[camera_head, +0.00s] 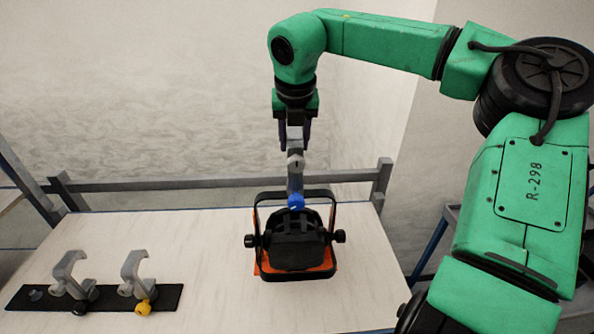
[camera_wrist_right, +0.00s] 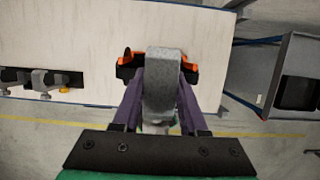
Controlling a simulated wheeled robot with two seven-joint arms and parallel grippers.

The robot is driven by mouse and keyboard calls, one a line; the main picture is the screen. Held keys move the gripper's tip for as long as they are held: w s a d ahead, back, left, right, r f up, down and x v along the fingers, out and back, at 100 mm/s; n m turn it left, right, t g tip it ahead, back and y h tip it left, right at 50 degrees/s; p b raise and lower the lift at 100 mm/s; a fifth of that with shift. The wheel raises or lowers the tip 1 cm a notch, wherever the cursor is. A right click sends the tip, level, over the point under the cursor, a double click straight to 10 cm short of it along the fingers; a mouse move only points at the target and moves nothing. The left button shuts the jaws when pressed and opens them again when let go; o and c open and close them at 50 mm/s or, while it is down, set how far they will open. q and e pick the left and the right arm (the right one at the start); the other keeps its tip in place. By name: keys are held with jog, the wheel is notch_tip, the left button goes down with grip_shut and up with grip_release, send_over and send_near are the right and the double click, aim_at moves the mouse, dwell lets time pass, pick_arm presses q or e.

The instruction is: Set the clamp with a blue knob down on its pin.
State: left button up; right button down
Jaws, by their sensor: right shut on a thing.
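My right gripper (camera_head: 295,138) points down and is shut on the grey clamp with a blue knob (camera_head: 295,172). The clamp hangs in front of or above the par can, its blue knob at the lower end; I cannot tell whether they touch. In the right wrist view the grey clamp (camera_wrist_right: 162,85) sits between the two purple fingers of the gripper (camera_wrist_right: 161,78). A black strip (camera_head: 110,297) lies at the table's left. A small bluish-grey spot (camera_head: 36,295) shows at its left end, perhaps a pin. My left gripper is not in view.
A black par can with orange parts (camera_head: 297,248) stands mid-table. A clamp with a black knob (camera_head: 70,275) and one with a yellow knob (camera_head: 133,275) stand on the strip. A grey rail (camera_head: 220,183) runs behind the table. Bare tabletop (camera_head: 195,250) lies between strip and can.

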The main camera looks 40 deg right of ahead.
jog(key=shift+r, duration=0.1)
jog(key=shift+r+p, duration=1.55)
jog(key=shift+r, duration=0.65)
